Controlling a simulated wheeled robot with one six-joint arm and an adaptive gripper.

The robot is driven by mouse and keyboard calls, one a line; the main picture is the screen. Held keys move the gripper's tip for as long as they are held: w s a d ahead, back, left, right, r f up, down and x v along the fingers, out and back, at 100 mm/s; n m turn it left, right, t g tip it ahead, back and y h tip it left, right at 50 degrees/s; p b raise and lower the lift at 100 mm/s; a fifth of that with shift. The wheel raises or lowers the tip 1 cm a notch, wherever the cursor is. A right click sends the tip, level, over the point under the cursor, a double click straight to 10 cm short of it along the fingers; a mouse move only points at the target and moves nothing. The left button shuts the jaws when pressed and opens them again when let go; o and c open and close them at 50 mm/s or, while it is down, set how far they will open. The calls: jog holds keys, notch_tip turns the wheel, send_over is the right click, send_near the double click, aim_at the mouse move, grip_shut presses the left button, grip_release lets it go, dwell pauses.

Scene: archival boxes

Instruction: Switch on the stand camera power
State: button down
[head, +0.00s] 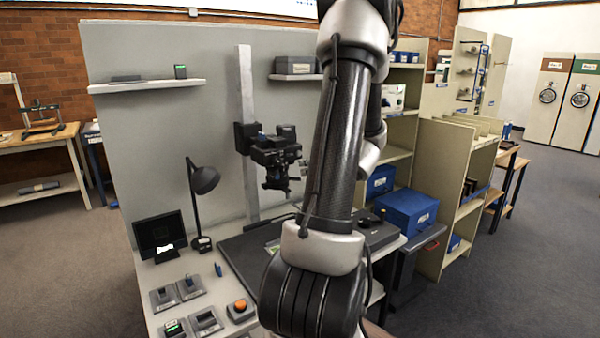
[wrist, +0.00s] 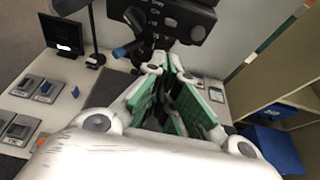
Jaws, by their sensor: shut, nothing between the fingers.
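The stand camera (head: 275,158) is a dark body on a pale upright column (head: 246,120) in the head view. In the wrist view, the camera (wrist: 180,22) fills the top middle, with small white lettering and round buttons on its face. A blue-tipped lever (wrist: 128,48) sticks out at its lower left. My gripper (wrist: 168,64), with green finger pads, is shut and empty, its tips just below the camera in the picture. I cannot tell whether they touch it. In the head view my arm hides the gripper. I cannot make out which control is the power switch.
The desk carries a small monitor (head: 158,236), a black lamp (head: 203,181), several grey switch boxes (head: 205,321) and an orange button (head: 240,305). A small blue piece (head: 218,269) stands on the desk. Blue boxes (head: 406,212) sit at the right beside shelving (head: 442,190).

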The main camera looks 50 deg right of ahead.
jog(key=s+r, duration=0.2)
jog(key=s, duration=0.1)
jog(key=shift+a+r, duration=0.25)
jog(key=shift+a, duration=0.1)
dwell(0.3)
jog(key=s+a+f+n+g+y, duration=0.2)
jog(key=s+a+n+g+y, duration=0.15)
jog(key=s+a+n, duration=0.45)
jog(key=s+a+f+n+g+y, duration=0.25)
jog(key=s+a+n+g, duration=0.2)
jog(key=a+n, duration=0.8)
jog(key=a+r+n+g+h, duration=0.1)
jog(key=a+r+n+h, duration=0.1)
jog(key=a+r+n, duration=0.8)
jog(key=a+n, duration=0.1)
jog(key=n, duration=0.7)
jog(key=shift+s+a+r+h, duration=0.2)
jog(key=shift+s+a+h, duration=0.05)
jog(key=shift+h, duration=0.15)
